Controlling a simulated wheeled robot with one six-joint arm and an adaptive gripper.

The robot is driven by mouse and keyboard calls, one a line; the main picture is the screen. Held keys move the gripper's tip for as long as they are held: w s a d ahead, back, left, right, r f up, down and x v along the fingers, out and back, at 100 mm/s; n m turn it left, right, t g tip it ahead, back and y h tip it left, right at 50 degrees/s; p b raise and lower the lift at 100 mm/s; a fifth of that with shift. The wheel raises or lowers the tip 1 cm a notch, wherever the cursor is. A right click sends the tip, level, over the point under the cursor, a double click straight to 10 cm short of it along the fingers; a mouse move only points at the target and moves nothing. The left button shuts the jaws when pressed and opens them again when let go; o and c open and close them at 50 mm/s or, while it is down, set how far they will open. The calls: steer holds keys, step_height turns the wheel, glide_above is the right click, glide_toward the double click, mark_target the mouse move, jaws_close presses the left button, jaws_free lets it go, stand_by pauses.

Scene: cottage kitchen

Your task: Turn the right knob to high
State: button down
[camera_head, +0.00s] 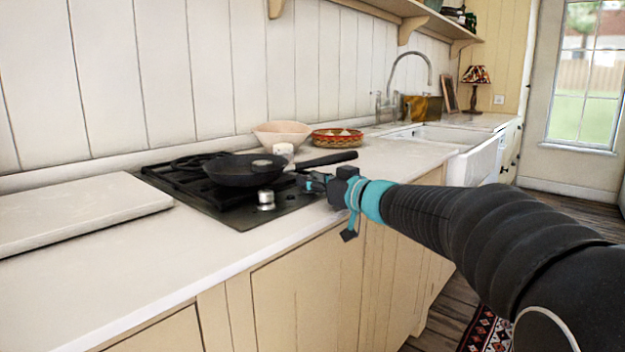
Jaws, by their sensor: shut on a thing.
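A black gas cooktop (220,212) is set into the white counter. A silver knob (266,200) stands free at its front edge; this is the left one. My gripper (308,182) is at the cooktop's right front, to the right of that knob and below the pan handle. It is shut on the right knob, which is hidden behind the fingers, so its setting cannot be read. My arm reaches in from the right.
A black frying pan (243,171) sits on the cooktop, its handle (328,159) pointing right, just above my gripper. A white cup (284,152), a pink bowl (280,134) and a patterned bowl (338,138) stand behind. A white board (75,212) lies left. The front counter is clear.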

steer(key=shift+w+d+n+g+y, duration=0.1)
steer(key=shift+n+g+y, duration=0.95)
steer(key=shift+g, duration=0.25)
steer(key=c, duration=0.8)
jaws_free()
steer(key=v, duration=1.2)
